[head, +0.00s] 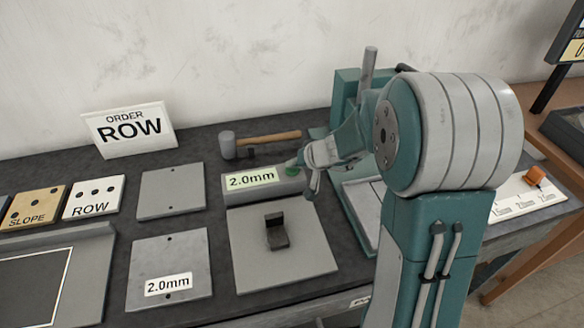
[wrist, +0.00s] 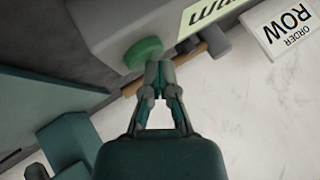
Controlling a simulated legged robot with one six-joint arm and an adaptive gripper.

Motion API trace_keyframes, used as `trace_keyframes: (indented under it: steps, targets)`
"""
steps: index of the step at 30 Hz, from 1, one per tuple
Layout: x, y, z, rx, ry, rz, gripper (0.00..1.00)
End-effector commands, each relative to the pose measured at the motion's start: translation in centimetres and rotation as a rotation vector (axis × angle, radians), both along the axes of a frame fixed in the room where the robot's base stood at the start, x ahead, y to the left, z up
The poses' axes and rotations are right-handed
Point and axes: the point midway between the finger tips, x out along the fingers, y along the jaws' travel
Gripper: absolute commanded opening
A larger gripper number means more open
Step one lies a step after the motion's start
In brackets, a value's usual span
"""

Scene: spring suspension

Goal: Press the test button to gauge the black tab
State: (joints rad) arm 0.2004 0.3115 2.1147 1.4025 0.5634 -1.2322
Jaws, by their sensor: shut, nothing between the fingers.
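The green test button (head: 290,169) is on the right end of a grey gauge box (head: 262,190). The box's display (head: 251,179) reads 2.0mm. My gripper (head: 301,165) is shut and empty, with its tips right by the button. In the wrist view my gripper (wrist: 159,72) overlaps the lower right edge of the green button (wrist: 144,54); I cannot tell whether they touch. The black tab (head: 277,231) sits upright on a grey plate (head: 312,255) in front of the box.
A mallet (head: 268,140) lies behind the gauge box. An ORDER ROW sign (head: 130,129) stands at the back left. Grey plates (head: 171,191) lie left, one labelled 2.0mm (head: 168,283). A teal press-like frame (head: 345,90) stands to the right, partly behind my arm.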

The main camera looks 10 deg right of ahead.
Motion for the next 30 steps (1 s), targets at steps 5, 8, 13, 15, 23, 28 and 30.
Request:
trace_keyframes:
  steps: [5,8,13,15,23,28,30]
  targets:
    - [0.0,0.0,1.0,0.0,-0.002,0.0,0.0]
    - [0.0,0.0,1.4,-0.001,0.0,0.001,0.0]
    - [0.0,0.0,1.4,0.001,0.0,-0.001,0.0]
    - [0.0,0.0,1.4,0.0,0.0,0.0,0.0]
    - [0.0,0.0,3.1,0.0,-0.004,0.0,0.0]
    - [0.1,0.0,4.5,-0.001,-0.004,-0.001,0.0]
    - [0.1,0.0,5.1,0.0,-0.003,0.0,0.0]
